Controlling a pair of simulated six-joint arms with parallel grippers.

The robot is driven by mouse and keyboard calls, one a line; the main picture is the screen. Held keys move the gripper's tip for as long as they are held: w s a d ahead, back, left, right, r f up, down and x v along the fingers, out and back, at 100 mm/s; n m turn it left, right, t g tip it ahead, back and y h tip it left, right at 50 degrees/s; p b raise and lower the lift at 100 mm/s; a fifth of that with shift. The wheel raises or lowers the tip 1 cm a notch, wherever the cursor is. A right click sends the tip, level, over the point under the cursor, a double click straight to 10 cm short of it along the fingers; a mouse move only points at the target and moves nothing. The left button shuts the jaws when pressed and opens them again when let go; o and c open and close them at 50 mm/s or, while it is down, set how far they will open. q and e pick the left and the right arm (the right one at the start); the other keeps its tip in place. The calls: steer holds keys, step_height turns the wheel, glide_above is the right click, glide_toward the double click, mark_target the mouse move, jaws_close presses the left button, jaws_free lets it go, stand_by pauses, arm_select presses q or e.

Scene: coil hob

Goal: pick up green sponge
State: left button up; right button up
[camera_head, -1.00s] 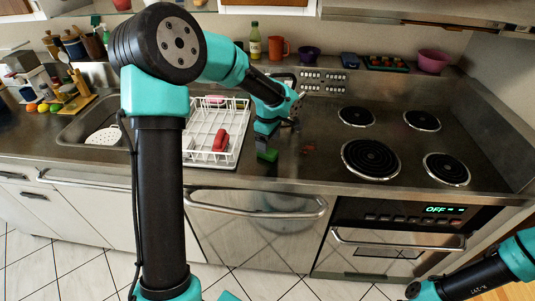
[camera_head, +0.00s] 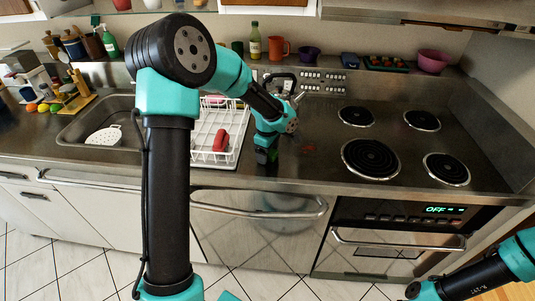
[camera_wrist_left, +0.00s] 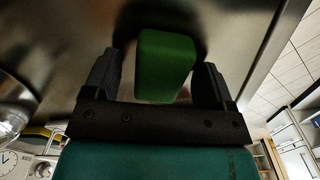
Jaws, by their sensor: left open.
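The green sponge (camera_head: 261,158) lies on the steel counter just right of the dish rack, mostly hidden behind my left gripper in the head view. My left gripper (camera_head: 268,156) points down over it. In the left wrist view the sponge (camera_wrist_left: 164,66) sits between the two dark fingers of my open left gripper (camera_wrist_left: 158,80), with a visible gap on each side. Part of my right arm shows at the lower right of the head view, but its gripper is out of view.
A white dish rack (camera_head: 208,160) with a red item (camera_head: 221,140) stands left of the gripper. A kettle (camera_head: 281,90) stands behind my left arm. The coil hob (camera_head: 370,158) is to the right. The counter's front edge (camera_head: 300,185) is close to the sponge.

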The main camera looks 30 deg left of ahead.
arm_select(q)
steer(key=shift+c, duration=0.4)
steer(key=c, duration=1)
steer(key=shift+r, duration=0.15)
steer(key=shift+r, duration=1.45)
steer(key=shift+s+d+r, duration=0.15)
steer(key=shift+s+r, duration=0.05)
steer(key=shift+r, duration=0.05)
steer(key=s+d, duration=0.2)
steer(key=s, duration=0.2)
steer(key=s+d+r, duration=0.1)
steer(key=s+d, duration=0.2)
steer(key=s, duration=0.1)
steer(key=s+d, duration=0.3)
steer(key=s, duration=0.2)
steer(key=shift+s+r, duration=0.1)
steer(key=shift+r, duration=0.1)
